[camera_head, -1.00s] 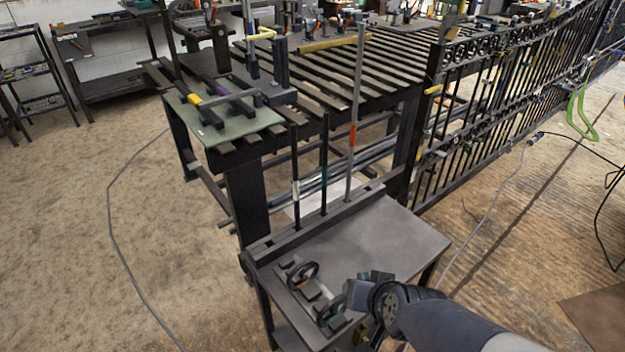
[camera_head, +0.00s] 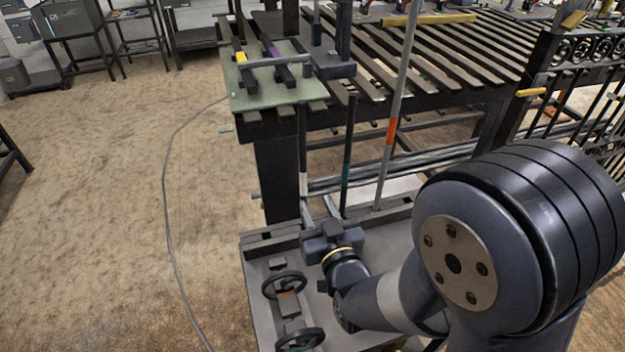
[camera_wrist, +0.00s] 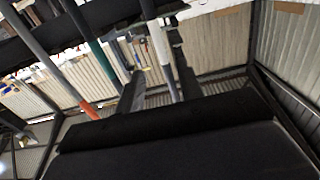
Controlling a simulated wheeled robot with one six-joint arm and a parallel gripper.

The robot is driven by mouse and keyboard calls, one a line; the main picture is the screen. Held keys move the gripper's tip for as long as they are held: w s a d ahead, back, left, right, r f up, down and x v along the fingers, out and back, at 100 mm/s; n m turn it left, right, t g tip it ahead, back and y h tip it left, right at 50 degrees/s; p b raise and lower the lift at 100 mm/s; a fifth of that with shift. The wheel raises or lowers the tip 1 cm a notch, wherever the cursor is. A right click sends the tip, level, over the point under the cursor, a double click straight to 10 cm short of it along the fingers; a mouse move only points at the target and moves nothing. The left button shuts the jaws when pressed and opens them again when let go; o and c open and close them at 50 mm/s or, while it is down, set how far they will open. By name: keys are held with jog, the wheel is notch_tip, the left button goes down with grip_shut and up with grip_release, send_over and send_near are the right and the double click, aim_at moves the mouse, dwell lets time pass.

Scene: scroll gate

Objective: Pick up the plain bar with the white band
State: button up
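The plain dark bar with the white band (camera_head: 303,135) stands upright at the left of a rack of three bars. My gripper (camera_head: 318,207) is open at the rack, low on this bar and near its white band. In the wrist view the bar with its pale band (camera_wrist: 160,46) runs between the two spread fingers (camera_wrist: 160,82), with a gap showing on each side. The bar with the teal band (camera_head: 347,150) stands just to the right. The taller grey bar with the orange band (camera_head: 398,95) is further right. The bar's foot is partly hidden by my gripper.
The rack rail (camera_head: 270,243) edges a small grey table with black handwheels (camera_head: 284,284) on it. Behind is a slatted bench (camera_head: 450,60) with a green mat (camera_head: 262,92). An iron gate (camera_head: 575,105) stands at right. The floor at left is open, with a cable (camera_head: 166,190).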

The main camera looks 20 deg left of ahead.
aim_at(304, 180)
jog(key=p+x, duration=0.1)
jog(key=x, duration=0.8)
jog(key=shift+w+a, duration=0.15)
jog(key=shift+a, duration=0.1)
grip_shut()
jog(key=shift+r, duration=0.15)
